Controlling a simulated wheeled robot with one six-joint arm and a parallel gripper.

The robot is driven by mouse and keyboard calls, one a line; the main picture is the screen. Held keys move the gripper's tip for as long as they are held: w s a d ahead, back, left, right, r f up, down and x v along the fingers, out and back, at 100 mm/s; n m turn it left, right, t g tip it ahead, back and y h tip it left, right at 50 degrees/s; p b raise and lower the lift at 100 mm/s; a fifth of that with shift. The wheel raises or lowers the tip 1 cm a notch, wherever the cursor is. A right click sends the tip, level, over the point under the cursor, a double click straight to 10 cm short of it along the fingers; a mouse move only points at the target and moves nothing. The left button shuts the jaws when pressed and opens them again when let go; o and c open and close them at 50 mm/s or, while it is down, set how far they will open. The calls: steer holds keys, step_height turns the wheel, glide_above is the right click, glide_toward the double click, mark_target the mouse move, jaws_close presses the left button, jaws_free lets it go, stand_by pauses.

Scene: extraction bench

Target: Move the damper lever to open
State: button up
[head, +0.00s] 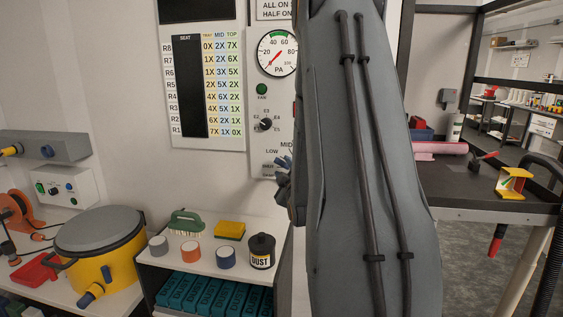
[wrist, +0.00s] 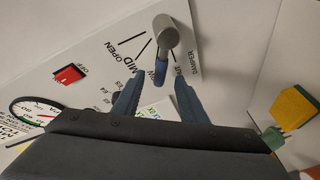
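The damper lever (wrist: 165,42) shows in the wrist view, with a grey upper part and a blue end. It stands out from the white panel (wrist: 90,60) marked OPEN, MID and DAMPER. Its blue end overlaps a partly covered label, probably LOW; the exact setting is hard to tell. My gripper (wrist: 158,82) is open, one finger on each side of the blue end, with gaps visible. In the head view my arm hides the lever; only a dark edge of my gripper (head: 283,178) shows.
A red switch (wrist: 69,74) and a round gauge (wrist: 36,112) sit on the panel; the gauge (head: 277,53) also shows in the head view. Below are a shelf with a yellow sponge (head: 230,230), a green brush (head: 187,223) and a dark DUST tin (head: 262,251).

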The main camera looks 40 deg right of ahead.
mark_target(282, 164)
steer(key=shift+p+x, duration=0.85)
steer(key=shift+x, duration=1.85)
jaws_close()
